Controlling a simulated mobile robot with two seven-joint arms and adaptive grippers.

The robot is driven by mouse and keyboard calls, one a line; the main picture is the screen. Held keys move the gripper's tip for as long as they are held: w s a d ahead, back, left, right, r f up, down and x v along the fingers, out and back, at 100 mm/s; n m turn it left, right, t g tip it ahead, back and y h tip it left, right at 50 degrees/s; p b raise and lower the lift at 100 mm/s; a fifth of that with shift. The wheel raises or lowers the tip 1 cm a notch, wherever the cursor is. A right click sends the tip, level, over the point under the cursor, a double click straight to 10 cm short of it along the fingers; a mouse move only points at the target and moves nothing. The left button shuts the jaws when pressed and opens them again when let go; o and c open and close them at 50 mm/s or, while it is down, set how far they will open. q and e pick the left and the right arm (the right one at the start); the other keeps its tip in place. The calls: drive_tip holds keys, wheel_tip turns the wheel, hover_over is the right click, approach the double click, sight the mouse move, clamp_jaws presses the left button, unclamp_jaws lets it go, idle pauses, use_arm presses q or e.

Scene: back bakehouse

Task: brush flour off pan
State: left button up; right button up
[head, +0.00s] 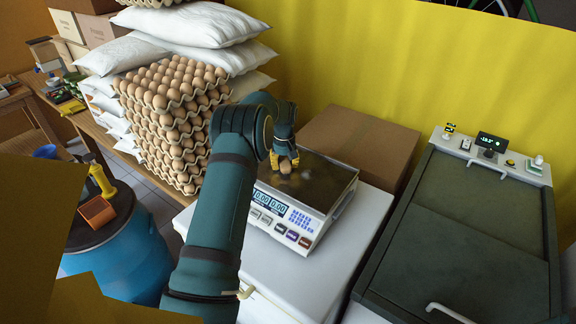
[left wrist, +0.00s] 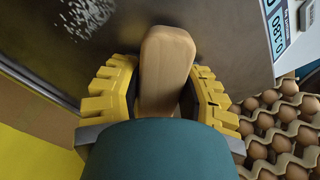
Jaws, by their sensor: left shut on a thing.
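The scale (head: 303,232) has a dark metal pan (head: 328,183) on top and a lit display on its front. My left gripper (head: 285,163) is over the pan's left part, shut on a pale wooden brush handle (left wrist: 166,62). The handle stands between the yellow fingers (left wrist: 163,90) in the left wrist view. The brush's bristles are hidden, so I cannot tell whether they touch the pan. A patch of white flour (left wrist: 88,12) lies on the pan in the left wrist view. My right gripper is not in view.
The scale stands on a white cabinet (head: 371,215). A cardboard box (head: 358,140) is close behind it. Stacked egg trays (head: 165,125) and white sacks (head: 195,35) rise at left. A dark-lidded chest (head: 480,200) stands at right.

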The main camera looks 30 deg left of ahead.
sight(313, 179)
use_arm(q)
drive_tip(key=shift+a, duration=1.6)
drive_tip(key=shift+w+f, duration=0.15)
drive_tip(key=shift+w, duration=0.3)
drive_tip(key=shift+d, duration=0.15)
drive_tip(key=shift+c, duration=0.4)
drive_tip(key=shift+d, duration=1.6)
drive_tip(key=shift+s+d, duration=0.1)
drive_tip(key=shift+d, duration=3.4)
drive_tip(key=shift+s+d, duration=0.1)
drive_tip(key=shift+d, duration=1.6)
